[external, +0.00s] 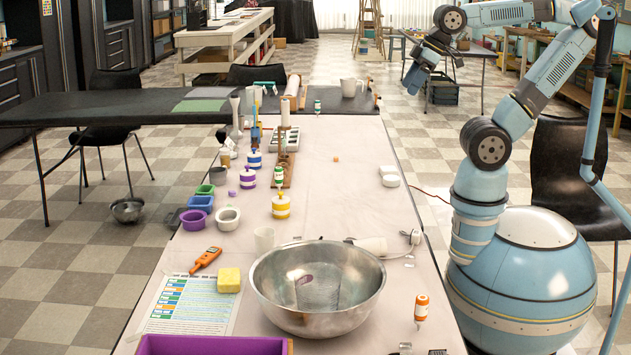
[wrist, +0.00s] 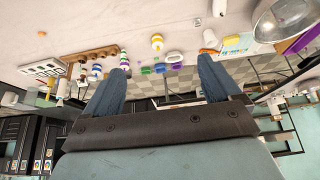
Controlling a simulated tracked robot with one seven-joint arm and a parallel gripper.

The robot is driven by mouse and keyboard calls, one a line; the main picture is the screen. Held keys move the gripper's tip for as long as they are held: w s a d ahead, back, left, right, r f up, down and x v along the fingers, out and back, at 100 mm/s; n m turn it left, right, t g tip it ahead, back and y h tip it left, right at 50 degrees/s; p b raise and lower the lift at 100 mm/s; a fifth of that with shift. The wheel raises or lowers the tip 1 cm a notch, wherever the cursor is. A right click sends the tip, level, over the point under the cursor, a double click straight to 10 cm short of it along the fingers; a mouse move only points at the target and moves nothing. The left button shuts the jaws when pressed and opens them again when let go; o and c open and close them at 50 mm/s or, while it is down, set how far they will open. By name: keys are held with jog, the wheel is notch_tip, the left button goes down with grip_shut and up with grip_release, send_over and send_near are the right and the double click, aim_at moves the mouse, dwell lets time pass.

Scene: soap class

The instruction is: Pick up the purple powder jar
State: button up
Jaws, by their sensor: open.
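The purple powder jar (external: 247,178) is a small white jar with a purple band. It stands upright on the left part of the long table, among other jars. Similar jars stand around it: a blue-banded one (external: 254,159) behind and a yellow-banded one (external: 281,207) nearer and to the right. In the wrist view the jars are small and the purple one is hard to single out; the yellow-banded jar shows there (wrist: 157,42). My gripper (external: 413,82) is raised right of the table, far from the jars. Its two fingers are wide apart and empty in the wrist view (wrist: 161,70).
A large metal bowl (external: 318,287) fills the near middle of the table. The table's centre right is mostly clear.

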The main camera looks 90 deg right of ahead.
jog(key=shift+w, duration=0.1)
jog(key=w+d+f+n+g+h, duration=0.1)
jog(key=w+d+f+n+h, duration=0.2)
jog(key=w, duration=0.6)
jog(key=w+d+f+n+g, duration=0.2)
jog(key=w+d+f, duration=0.15)
jog(key=w, duration=0.55)
jog(key=w+d+f+n+g+h, duration=0.15)
jog(key=w+d, duration=0.25)
jog(key=w, duration=0.4)
jog(key=n+h, duration=0.9)
jog(key=n, duration=0.4)
send_near(248, 175)
jog(key=shift+s+d+t, duration=0.25)
jog(key=shift+d+t, duration=0.2)
jog(key=shift+d, duration=0.05)
jog(key=shift+w+d+f, duration=0.1)
jog(key=shift+f, duration=0.05)
jog(key=x, duration=0.8)
jog(key=shift+f+x, duration=0.1)
jog(key=shift+x, duration=1.3)
jog(key=shift+f+x, duration=0.15)
jog(key=shift+x, duration=1.2)
jog(key=c, duration=1.2)
